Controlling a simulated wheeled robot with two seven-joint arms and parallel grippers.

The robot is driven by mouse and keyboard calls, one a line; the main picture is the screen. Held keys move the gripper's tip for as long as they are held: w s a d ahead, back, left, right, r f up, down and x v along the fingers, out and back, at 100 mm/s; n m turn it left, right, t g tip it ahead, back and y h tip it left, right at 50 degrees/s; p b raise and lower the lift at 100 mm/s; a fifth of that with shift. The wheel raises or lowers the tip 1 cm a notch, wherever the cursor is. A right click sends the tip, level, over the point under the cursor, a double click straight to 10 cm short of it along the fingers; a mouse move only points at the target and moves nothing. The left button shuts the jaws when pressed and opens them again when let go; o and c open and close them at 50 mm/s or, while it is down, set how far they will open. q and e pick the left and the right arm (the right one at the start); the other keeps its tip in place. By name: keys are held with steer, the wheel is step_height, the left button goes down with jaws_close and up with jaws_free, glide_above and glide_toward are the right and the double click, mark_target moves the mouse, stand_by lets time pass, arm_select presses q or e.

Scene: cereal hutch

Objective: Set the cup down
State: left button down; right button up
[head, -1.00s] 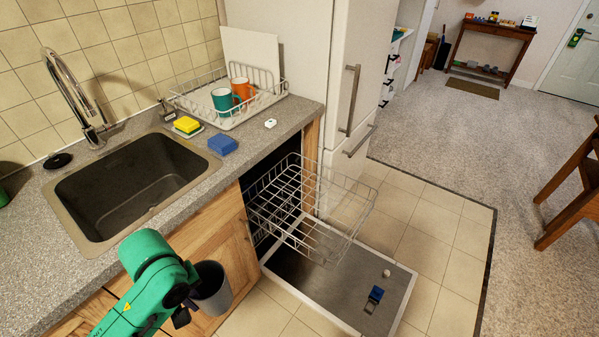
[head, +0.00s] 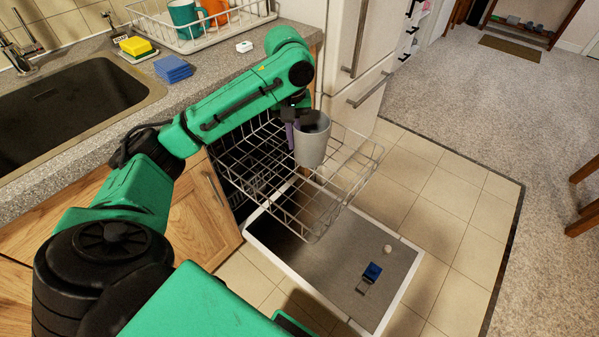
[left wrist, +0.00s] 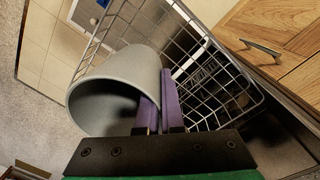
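A grey cup (head: 311,146) is held at the pulled-out wire dishwasher rack (head: 262,172), mouth up in the head view. I cannot tell whether its base touches the wires. My left gripper (head: 297,122) is shut on the cup at its rim. In the left wrist view, the purple fingers (left wrist: 160,112) pinch the wall of the cup (left wrist: 110,92), and its open mouth faces the camera side. The rack's wires (left wrist: 205,75) lie behind and beside the cup. My right gripper is not in view.
The open dishwasher door (head: 335,262) lies below the rack, with a blue item (head: 372,271) on it. On the counter are a sink (head: 70,110), a blue sponge (head: 173,69), a yellow sponge (head: 135,46) and a dish rack with a teal mug (head: 185,20) and an orange mug (head: 215,11).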

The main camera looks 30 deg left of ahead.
arm_select(q)
steer(key=f+b, duration=0.1)
steer(key=f, duration=0.6)
steer(key=f+b, duration=0.2)
steer(key=f, duration=0.6)
steer(key=shift+s+f, duration=0.2)
steer(key=shift+f, duration=0.85)
steer(key=shift+w+f, duration=0.1)
steer(key=shift+f, duration=0.25)
steer(key=shift+r, duration=0.1)
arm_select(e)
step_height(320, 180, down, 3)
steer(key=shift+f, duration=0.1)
arm_select(q)
steer(key=c, duration=1.1)
jaws_free()
